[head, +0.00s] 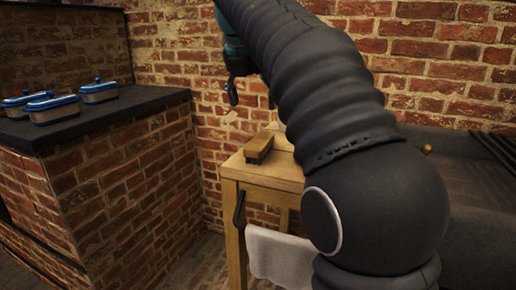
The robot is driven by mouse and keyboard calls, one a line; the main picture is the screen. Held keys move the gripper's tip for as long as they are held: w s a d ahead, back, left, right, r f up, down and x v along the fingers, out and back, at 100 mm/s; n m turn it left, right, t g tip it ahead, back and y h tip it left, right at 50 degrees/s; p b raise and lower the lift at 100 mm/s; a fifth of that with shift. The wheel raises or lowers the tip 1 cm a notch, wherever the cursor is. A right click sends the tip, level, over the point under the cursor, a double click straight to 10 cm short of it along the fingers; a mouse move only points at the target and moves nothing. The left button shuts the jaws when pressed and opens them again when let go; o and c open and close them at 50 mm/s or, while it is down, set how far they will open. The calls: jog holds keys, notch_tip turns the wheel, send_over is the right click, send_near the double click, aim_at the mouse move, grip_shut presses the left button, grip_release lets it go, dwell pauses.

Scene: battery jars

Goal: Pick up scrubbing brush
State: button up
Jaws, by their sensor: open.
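The scrubbing brush (259,148), a brown wooden block with darker bristles below, lies near the left side of a small wooden table (236,170). My gripper (250,97) is above the brush and apart from it, with its dark fingers pointing down. It is open, with nothing seen between the fingers. My arm hides part of the gripper and the right part of the table.
A white towel (280,257) and a black hook-like handle (239,209) hang at the table's front. At left, a brick counter with a dark top (150,101) bears blue-lidded dishes (99,91). A brick wall (205,60) stands close behind the table.

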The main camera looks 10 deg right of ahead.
aim_at(259, 140)
jog(key=b+x, duration=0.1)
jog(key=x, duration=0.5)
jog(key=b+x, duration=0.2)
jog(key=x, duration=0.4)
jog(key=shift+s+d+f, duration=0.15)
jog(key=shift+f, duration=0.2)
jog(key=shift+f, duration=0.2)
dwell(0.3)
jog(key=c, duration=1.3)
